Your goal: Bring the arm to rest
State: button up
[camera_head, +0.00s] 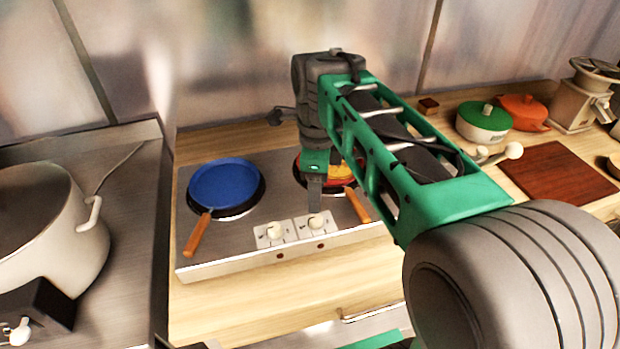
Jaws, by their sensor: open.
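My arm, green and dark grey, reaches from the lower right over the two-burner hob (215,262). My gripper (316,192) points down above the right side of the hob, in front of a red pan with something yellow in it (342,172). The jaws are open, and I see nothing held between them. My arm and gripper hide much of that pan; its wooden handle (357,205) shows to the right. A blue pan (224,184) with a wooden handle sits on the left burner.
A large pale pot (75,245) stands at the left on a steel surface. A green-lidded pot (484,121), an orange pot (524,110), a grinder (577,103) and a brown board (556,172) stand at the right. Bare wooden counter (250,304) lies before the hob.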

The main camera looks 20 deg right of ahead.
jog(key=s+f+n, duration=0.1)
jog(key=n, duration=0.2)
jog(key=s+n+t, duration=0.1)
jog(key=n, duration=0.2)
jog(key=s+f+n, duration=0.1)
jog(key=s+n, duration=0.1)
jog(key=n, duration=0.2)
jog(key=shift+a+f+t, duration=0.1)
jog(key=shift+f+t, duration=0.2)
jog(key=shift+f, duration=0.05)
jog(key=s+f+n, duration=0.1)
jog(key=n, duration=0.3)
jog(key=s+f+n+t, duration=0.1)
jog(key=f+n, duration=0.1)
jog(key=n, duration=0.2)
jog(key=s+f+n+t, duration=0.1)
jog(key=s+n, duration=0.1)
jog(key=n, duration=0.2)
jog(key=shift+f+n, duration=0.25)
jog(key=shift+n, duration=0.15)
